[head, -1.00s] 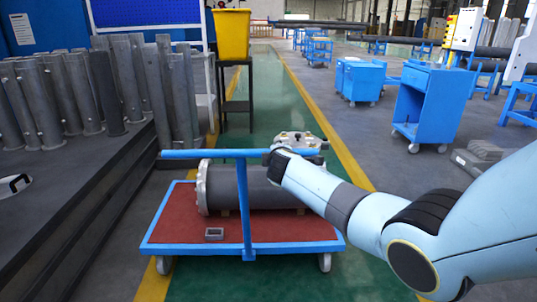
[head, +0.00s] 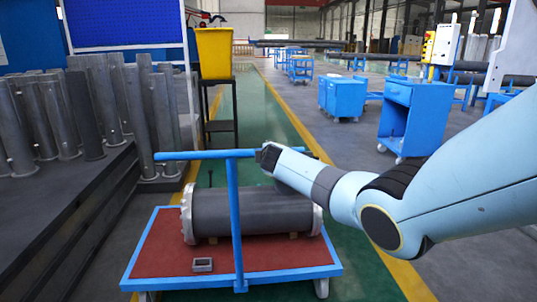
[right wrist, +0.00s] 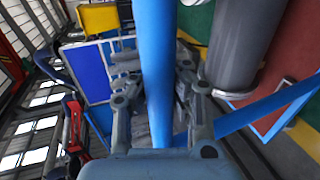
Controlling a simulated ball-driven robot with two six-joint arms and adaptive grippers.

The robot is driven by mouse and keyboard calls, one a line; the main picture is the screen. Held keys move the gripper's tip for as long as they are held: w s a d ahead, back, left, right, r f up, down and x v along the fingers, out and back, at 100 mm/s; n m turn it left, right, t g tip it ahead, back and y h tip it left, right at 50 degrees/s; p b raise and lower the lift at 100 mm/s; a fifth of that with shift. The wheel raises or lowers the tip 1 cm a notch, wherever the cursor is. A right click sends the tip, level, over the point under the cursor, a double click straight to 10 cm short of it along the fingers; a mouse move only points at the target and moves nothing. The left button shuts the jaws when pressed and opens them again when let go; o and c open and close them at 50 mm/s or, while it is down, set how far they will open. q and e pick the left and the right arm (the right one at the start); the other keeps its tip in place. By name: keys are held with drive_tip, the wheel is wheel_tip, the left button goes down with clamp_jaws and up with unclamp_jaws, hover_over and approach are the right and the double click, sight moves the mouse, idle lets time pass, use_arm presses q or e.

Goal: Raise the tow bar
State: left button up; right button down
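The tow bar (head: 232,210) is a blue T-shaped handle at the near side of a blue cart with a red deck (head: 170,255). It stands steeply up from the cart's front edge, its crossbar level. My right gripper (head: 268,156) is at the crossbar, right of the post. In the right wrist view the blue crossbar (right wrist: 156,55) runs between the fingers of my right gripper (right wrist: 158,85), which look closed around it; the exact contact is partly hidden. My left gripper is not in view.
A grey flanged shell (head: 250,212) lies across the cart deck, with a small grey block (head: 203,265) in front. Steel tubes (head: 90,110) stand on a dark platform at left. A yellow bin (head: 214,53) and blue cabinets (head: 410,115) stand farther back. Green floor lies behind the cart.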

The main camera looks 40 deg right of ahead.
drive_tip(key=c, duration=1.2)
unclamp_jaws()
drive_tip(key=shift+w+r, duration=0.1)
drive_tip(key=shift+r, duration=0.45)
drive_tip(key=shift+o, duration=0.6)
drive_tip(key=shift+a, duration=0.1)
drive_tip(key=shift+f, duration=0.25)
drive_tip(key=v, duration=1.2)
drive_tip(key=s+a+f+g+y, duration=0.1)
drive_tip(key=s+a+f+g, duration=0.1)
drive_tip(key=s+f, duration=0.85)
drive_tip(key=s+a+f+m+g+y, duration=0.1)
drive_tip(key=s+f+g, duration=0.2)
drive_tip(key=s+f, duration=0.7)
drive_tip(key=s+a+f+g+y, duration=0.2)
drive_tip(key=s+f, duration=0.4)
drive_tip(key=f, duration=0.9)
drive_tip(key=s+a+f+m+g+y, duration=0.1)
drive_tip(key=s+f, duration=0.4)
drive_tip(key=s, duration=0.6)
drive_tip(key=s+a+f+m+g+y, duration=0.1)
drive_tip(key=s+a+f+m, duration=0.3)
drive_tip(key=s, duration=0.8)
drive_tip(key=s+a+f+m+g, duration=0.2)
drive_tip(key=s+f+m, duration=0.3)
drive_tip(key=s, duration=0.6)
drive_tip(key=shift+s+a+f+m+g+y, duration=0.15)
drive_tip(key=shift+a+f+m+g+y, duration=0.15)
drive_tip(key=shift+a+f+y, duration=0.15)
